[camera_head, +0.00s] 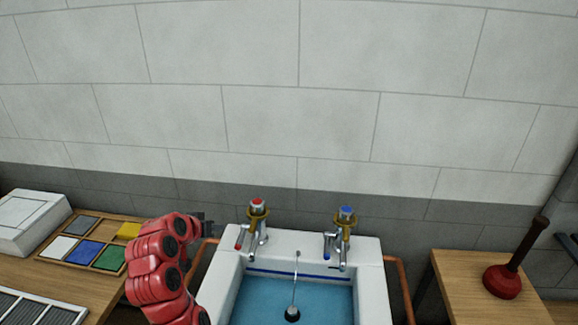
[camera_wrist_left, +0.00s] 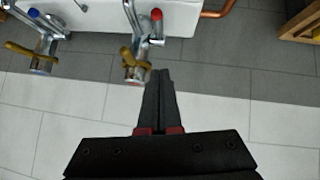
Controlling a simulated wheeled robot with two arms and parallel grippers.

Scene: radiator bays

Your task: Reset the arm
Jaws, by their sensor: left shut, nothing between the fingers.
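My left arm is red and comes up from the bottom left in the head view. Its gripper (camera_head: 205,220) is near the sink's left tap, a little to the left of it. In the left wrist view the two dark fingers (camera_wrist_left: 159,75) lie together with nothing between them. The red-topped tap (camera_head: 257,215) also shows in the left wrist view (camera_wrist_left: 140,45), just beyond the fingertips. I cannot tell whether the fingers touch it. My right gripper is in neither view.
A white sink (camera_head: 369,270) holds blue water. Its blue-topped tap (camera_head: 344,225) stands at the right. Copper pipes (camera_head: 398,280) run beside the sink. A wooden table with colored tiles (camera_head: 85,253) is at left. A red plunger (camera_head: 503,281) stands on a wooden surface at right.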

